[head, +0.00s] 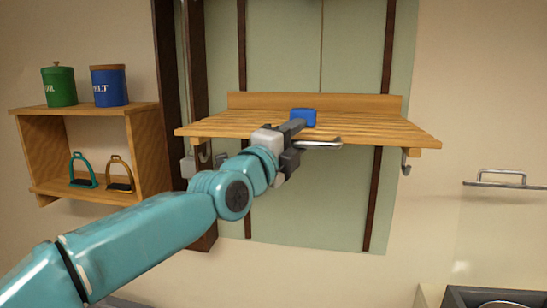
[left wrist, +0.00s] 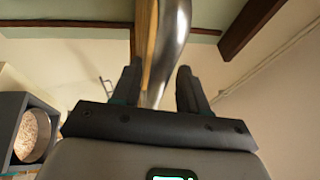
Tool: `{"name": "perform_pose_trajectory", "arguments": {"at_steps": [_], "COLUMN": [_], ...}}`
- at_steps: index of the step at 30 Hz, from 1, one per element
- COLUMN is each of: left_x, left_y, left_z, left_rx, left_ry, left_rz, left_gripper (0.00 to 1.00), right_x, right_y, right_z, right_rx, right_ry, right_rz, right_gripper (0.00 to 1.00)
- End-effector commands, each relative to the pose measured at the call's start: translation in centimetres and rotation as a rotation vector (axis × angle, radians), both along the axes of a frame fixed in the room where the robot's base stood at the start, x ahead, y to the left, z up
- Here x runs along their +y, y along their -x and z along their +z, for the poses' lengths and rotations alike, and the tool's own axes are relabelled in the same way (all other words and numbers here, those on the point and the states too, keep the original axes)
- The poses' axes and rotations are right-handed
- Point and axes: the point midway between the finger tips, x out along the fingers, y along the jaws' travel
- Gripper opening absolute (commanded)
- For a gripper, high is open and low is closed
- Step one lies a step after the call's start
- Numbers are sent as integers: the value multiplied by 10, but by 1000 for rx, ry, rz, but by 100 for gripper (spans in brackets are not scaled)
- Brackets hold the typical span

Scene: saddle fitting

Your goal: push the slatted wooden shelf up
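The slatted wooden shelf (head: 370,130) sticks out level from the pale green panel in the head view. A curved silver handle (head: 322,144) is at its front edge. My left gripper (head: 296,134) is at this front edge, by the handle's left part. In the left wrist view, the handle (left wrist: 172,45) and the shelf's wooden edge (left wrist: 146,35) run up between the fingers of my left gripper (left wrist: 158,80). The fingers stand apart, with gaps beside the handle. My right gripper is not in view.
Hooks (head: 405,162) hang under the shelf. A wooden wall box (head: 85,112) at left holds a green canister (head: 59,87), a blue canister (head: 109,86) and two stirrups. A metal handle (head: 497,178) is at right.

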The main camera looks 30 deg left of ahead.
Motion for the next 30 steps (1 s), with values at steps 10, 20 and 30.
{"name": "perform_pose_trajectory", "arguments": {"at_steps": [10,20,30], "left_x": [10,16,17], "left_y": [89,142,147], "left_z": [-17,-26,-28], "left_rx": [-2,1,3], "left_ry": [0,0,-1], "left_rz": [0,-1,-2], "left_gripper": [42,42,42], "right_x": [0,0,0], "right_y": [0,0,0], "right_z": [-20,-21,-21], "right_rx": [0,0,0], "right_ry": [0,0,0], "right_rz": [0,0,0], "right_gripper": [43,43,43]}}
